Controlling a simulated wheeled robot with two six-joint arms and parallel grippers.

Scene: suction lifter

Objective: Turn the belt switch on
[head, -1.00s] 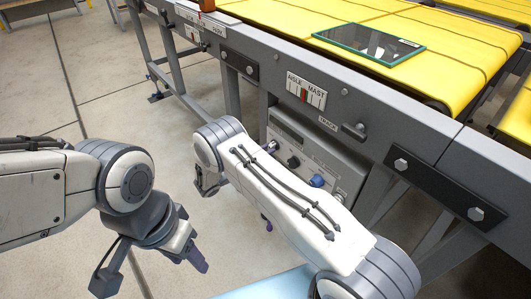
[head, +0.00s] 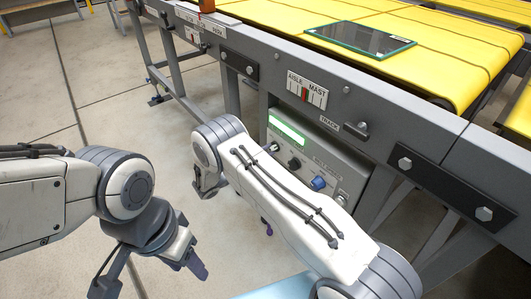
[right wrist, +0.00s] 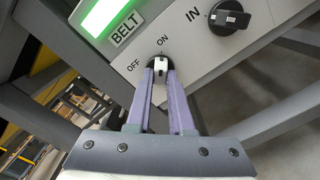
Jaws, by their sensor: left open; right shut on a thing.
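The belt switch (right wrist: 158,62) is a small dark knob with a white lever, below the BELT label (right wrist: 125,28) in the right wrist view. Its lever points towards ON, away from OFF. My right gripper (right wrist: 160,74) is shut on the switch, with a purple finger on either side. My left gripper (head: 150,277) is open and empty, low at the left.
A dark glass pane (head: 360,38) lies on the yellow belt (head: 455,72). A blue knob (head: 319,183) is on the box, and the black IN knob (right wrist: 228,18) is near the switch. The floor at the left is clear.

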